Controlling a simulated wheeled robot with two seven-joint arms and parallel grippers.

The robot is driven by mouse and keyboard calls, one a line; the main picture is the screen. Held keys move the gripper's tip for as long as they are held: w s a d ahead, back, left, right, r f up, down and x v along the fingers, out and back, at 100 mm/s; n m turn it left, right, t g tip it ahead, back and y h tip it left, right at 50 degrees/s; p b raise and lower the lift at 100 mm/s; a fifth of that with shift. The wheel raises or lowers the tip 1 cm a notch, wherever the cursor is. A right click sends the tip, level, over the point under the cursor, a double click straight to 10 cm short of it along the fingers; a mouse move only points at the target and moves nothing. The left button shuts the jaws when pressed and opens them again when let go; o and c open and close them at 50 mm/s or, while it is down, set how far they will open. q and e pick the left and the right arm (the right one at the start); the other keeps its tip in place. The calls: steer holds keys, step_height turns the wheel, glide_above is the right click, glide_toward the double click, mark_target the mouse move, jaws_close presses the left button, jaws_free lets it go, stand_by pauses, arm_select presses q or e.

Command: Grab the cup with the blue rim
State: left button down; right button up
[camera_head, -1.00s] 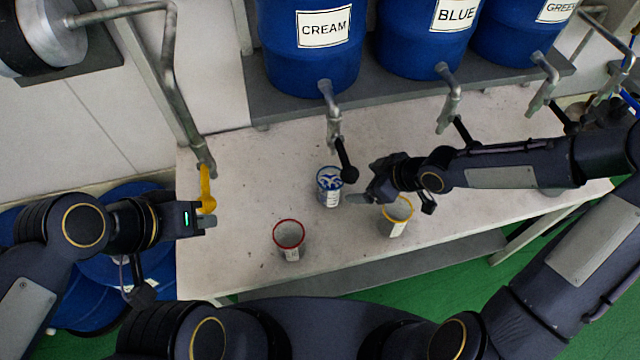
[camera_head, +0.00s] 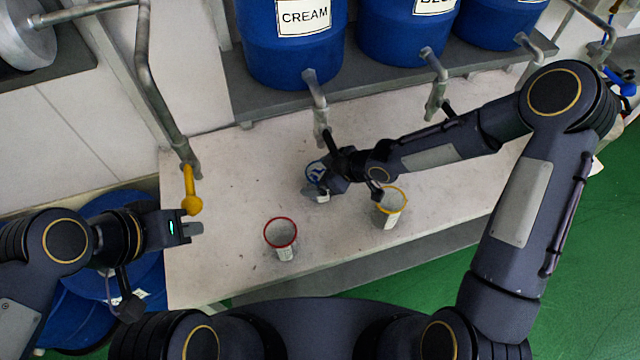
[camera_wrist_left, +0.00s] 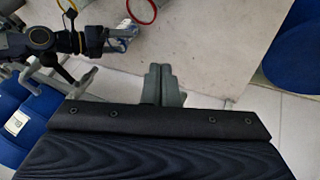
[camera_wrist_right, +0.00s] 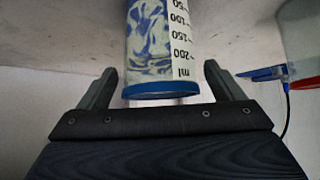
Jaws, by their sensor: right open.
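The cup with the blue rim (camera_head: 313,168) stands on the pale table below the cream drum's tap, partly hidden by my right gripper (camera_head: 321,188). In the right wrist view the cup (camera_wrist_right: 160,50) shows a blue-and-white swirl, a measuring scale and its blue rim. My right gripper (camera_wrist_right: 165,80) is open there, with one finger on each side of the cup and gaps showing between. My left gripper (camera_head: 200,228) is away at the table's left side. Its fingers (camera_wrist_left: 163,85) are together and empty in the left wrist view.
A red-rimmed cup (camera_head: 281,236) and a yellow-rimmed cup (camera_head: 390,206) stand on the table (camera_head: 225,270) close to the right gripper. Blue drums with taps stand on a shelf behind, including the cream drum (camera_head: 292,50). A yellow-handled tap (camera_head: 190,200) is near my left gripper.

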steer(key=shift+c, duration=0.5)
steer(key=c, duration=1.2)
steer(key=shift+r, duration=0.1)
steer(key=shift+c, duration=0.2)
